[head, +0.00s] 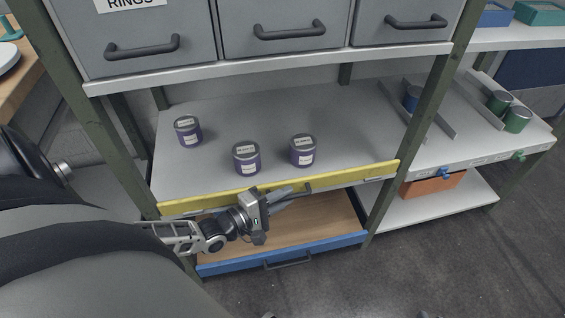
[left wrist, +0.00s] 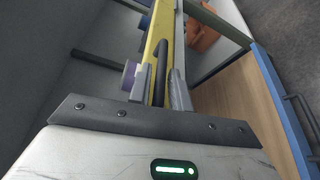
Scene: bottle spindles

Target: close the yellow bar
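The yellow bar (head: 352,174) runs along the front edge of the grey shelf, above a wooden drawer. A dark handle (head: 308,187) shows on its front; the bar (left wrist: 160,28) and the handle (left wrist: 161,72) also appear in the left wrist view. My left gripper (head: 290,193) is at the bar's front, close to the handle. In the left wrist view its fingers (left wrist: 162,92) lie close together on either side of the dark handle. I cannot tell whether they press on it.
Three purple cans (head: 247,158) stand on the shelf behind the bar. Below is a drawer with a blue front (head: 283,253). Green posts (head: 420,110) frame the shelf. A side shelf at right holds green cans (head: 517,120) and an orange bin (head: 432,184).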

